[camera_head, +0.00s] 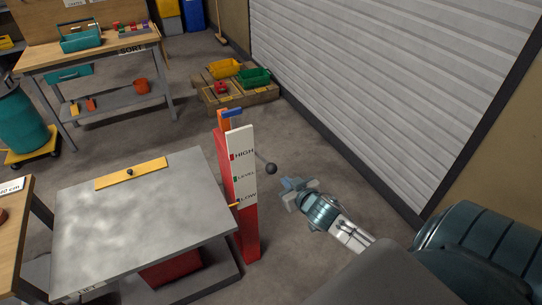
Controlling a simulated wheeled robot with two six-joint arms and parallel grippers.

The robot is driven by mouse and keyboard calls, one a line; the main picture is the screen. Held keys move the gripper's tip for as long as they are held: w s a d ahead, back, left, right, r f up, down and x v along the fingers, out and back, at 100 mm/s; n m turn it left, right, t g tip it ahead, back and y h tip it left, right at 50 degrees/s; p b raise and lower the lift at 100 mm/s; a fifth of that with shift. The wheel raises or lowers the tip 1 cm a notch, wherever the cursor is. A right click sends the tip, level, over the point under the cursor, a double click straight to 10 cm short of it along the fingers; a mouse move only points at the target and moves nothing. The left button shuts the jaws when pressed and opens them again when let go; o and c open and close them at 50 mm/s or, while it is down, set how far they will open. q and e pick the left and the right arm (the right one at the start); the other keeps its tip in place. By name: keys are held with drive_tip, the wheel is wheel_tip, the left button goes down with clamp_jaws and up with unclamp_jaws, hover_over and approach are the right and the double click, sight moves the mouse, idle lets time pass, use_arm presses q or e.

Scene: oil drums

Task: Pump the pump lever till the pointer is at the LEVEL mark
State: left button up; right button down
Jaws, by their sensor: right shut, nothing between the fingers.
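A red post (249,232) carries a white scale board (241,145) with red HIGH, green LEVEL and LOW marks. The small yellow pointer (234,205) sits at the grey table's right edge, about at or just under LOW, well below LEVEL. The pump lever is a thin rod ending in a dark ball knob (271,169), sticking out to the right of the board. My right gripper (288,187) is shut and empty, just below and right of the knob; it appears apart from it. My left gripper is not in view.
The grey table (200,185) with a yellow strip (131,173) stands left of the post. A wooden pallet with yellow and green bins (254,77) lies behind. A shutter wall (350,80) runs along the right. Floor around my right gripper is clear.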

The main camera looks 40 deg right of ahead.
sight(271, 166)
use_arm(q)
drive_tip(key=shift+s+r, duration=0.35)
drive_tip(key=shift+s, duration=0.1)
use_arm(e)
wheel_tip(271, 166, up, 9)
drive_tip(key=a+t, duration=0.1)
drive_tip(key=a, duration=0.1)
drive_tip(key=shift+w+t+y, duration=0.15)
drive_tip(key=shift+t+y, duration=0.15)
use_arm(q)
drive_tip(key=shift+p, duration=0.3)
